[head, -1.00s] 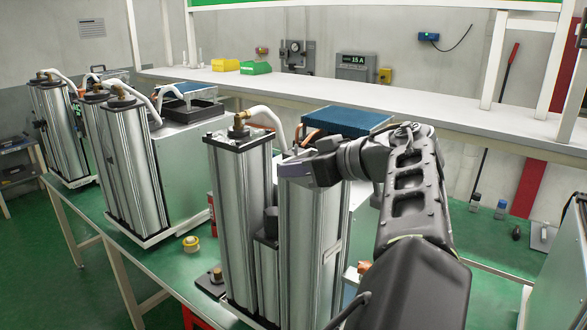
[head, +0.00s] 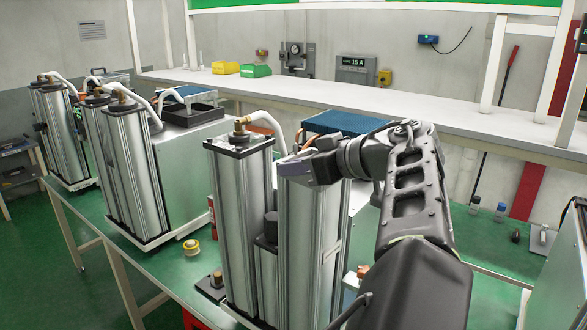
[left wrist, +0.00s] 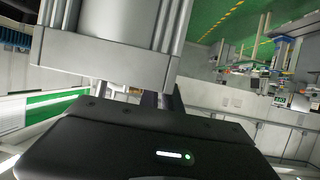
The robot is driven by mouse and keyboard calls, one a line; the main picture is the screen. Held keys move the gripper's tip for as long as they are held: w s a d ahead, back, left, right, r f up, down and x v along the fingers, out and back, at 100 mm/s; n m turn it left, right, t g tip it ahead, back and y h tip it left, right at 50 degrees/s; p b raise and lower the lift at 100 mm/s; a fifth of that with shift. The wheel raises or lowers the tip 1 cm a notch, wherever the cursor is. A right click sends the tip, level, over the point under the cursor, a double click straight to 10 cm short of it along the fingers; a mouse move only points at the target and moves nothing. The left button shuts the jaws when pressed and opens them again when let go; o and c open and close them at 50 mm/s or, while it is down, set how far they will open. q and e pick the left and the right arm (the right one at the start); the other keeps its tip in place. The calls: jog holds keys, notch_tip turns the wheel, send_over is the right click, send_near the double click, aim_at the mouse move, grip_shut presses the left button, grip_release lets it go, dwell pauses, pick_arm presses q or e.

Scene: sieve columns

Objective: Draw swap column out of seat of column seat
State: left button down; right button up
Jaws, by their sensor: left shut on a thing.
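The swap column (head: 305,245) is a tall silver ribbed column in the middle of the head view, right of a similar column (head: 238,235) with a brass fitting and pale hose. My left gripper (head: 305,168) is shut on the swap column at its top. In the left wrist view, the column's ribbed body and grey end block (left wrist: 105,58) are close in front of my gripper (left wrist: 140,95). The column stands upright. The column's foot and the column seat are cut off by the picture's lower edge. My right gripper is not in view.
More column units (head: 130,170) stand left on the green bench (head: 165,262), with a yellow knob (head: 192,247) lying there. A blue-topped unit (head: 345,122) is close behind the gripped column.

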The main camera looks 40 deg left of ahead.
pick_arm(q)
jog(key=shift+r+p, duration=1.4)
jog(key=shift+r, duration=0.95)
